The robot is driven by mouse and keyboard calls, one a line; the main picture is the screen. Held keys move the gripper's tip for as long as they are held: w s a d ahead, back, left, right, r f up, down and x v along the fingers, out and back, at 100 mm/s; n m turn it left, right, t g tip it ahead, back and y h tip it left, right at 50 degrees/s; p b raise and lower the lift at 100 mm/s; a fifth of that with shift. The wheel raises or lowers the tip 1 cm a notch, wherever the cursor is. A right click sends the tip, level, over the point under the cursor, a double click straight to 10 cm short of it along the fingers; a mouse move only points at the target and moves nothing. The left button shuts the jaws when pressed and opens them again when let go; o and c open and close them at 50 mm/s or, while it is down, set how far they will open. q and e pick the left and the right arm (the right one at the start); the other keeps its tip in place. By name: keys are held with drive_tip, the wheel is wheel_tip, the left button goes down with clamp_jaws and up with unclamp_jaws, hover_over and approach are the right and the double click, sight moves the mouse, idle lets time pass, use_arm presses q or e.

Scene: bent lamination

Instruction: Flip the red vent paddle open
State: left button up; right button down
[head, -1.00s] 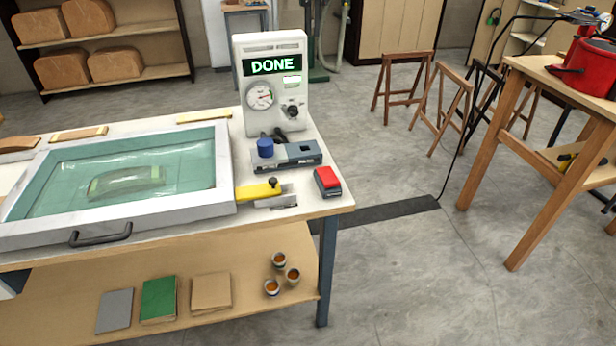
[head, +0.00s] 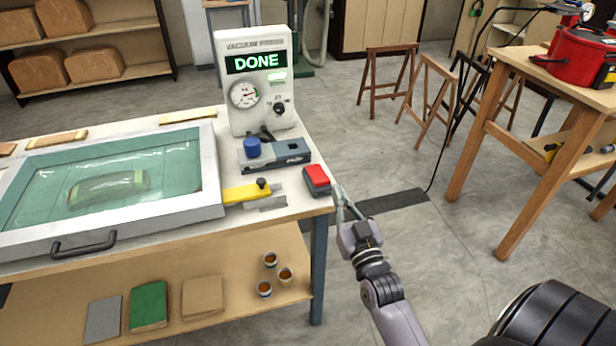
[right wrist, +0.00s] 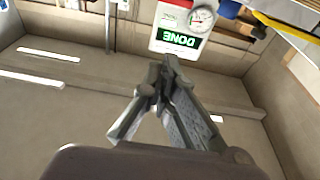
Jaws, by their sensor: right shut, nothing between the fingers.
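The red vent paddle (head: 317,174) sits on a dark grey base at the right front corner of the press bench. I cannot tell its exact tilt. My right gripper (head: 343,196) is just right of and slightly below it in the head view, past the bench's right edge. It is shut and empty, with a small gap in the picture between it and the paddle base. In the right wrist view its fingers (right wrist: 164,68) meet at the tips; a red patch at the top edge is cut off. My left gripper is not in view.
The vacuum press control box (head: 257,80) shows DONE behind the paddle. A grey valve block with a blue knob (head: 253,148) and a yellow clamp (head: 246,193) stand near it. The glazed press frame (head: 211,178) fills the bench's left.

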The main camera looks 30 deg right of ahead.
drive_tip(key=shift+r, duration=0.1)
wheel_tip(320, 180, up, 2)
drive_tip(key=p, duration=0.2)
hover_over(317, 174)
drive_tip(key=s, duration=0.5)
drive_tip(key=shift+w+a, duration=0.2)
drive_tip(key=shift+w, duration=0.05)
wheel_tip(317, 174, down, 3)
drive_tip(key=shift+s+r, duration=0.1)
drive_tip(key=shift+s, duration=0.05)
drive_tip(key=shift+s+a+f, duration=0.1)
drive_tip(key=shift+s+f, duration=0.05)
drive_tip(key=shift+f, duration=0.55)
